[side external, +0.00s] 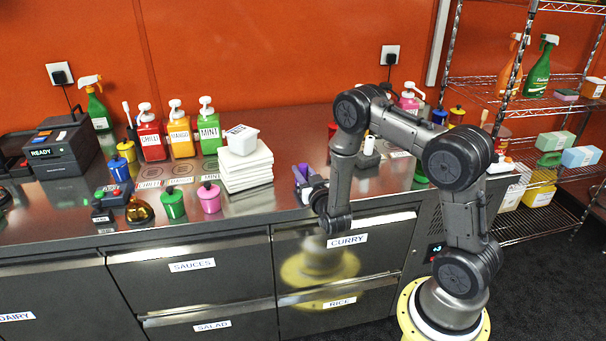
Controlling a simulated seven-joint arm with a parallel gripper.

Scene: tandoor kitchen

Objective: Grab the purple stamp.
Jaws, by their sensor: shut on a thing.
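My gripper (304,184) is low over the front part of the steel counter, right of the white stack. It is shut on the purple stamp (299,174), which shows as a small purple shape at the fingertips. The fingers and wrist hide part of the stamp. I cannot tell whether its underside touches the counter.
A stack of white containers (246,169) stands just left of my gripper. Green (173,206) and pink (209,199) canisters stand farther left. Red, orange and green pump bottles (181,137) stand behind. A wire shelf (540,84) is at the right.

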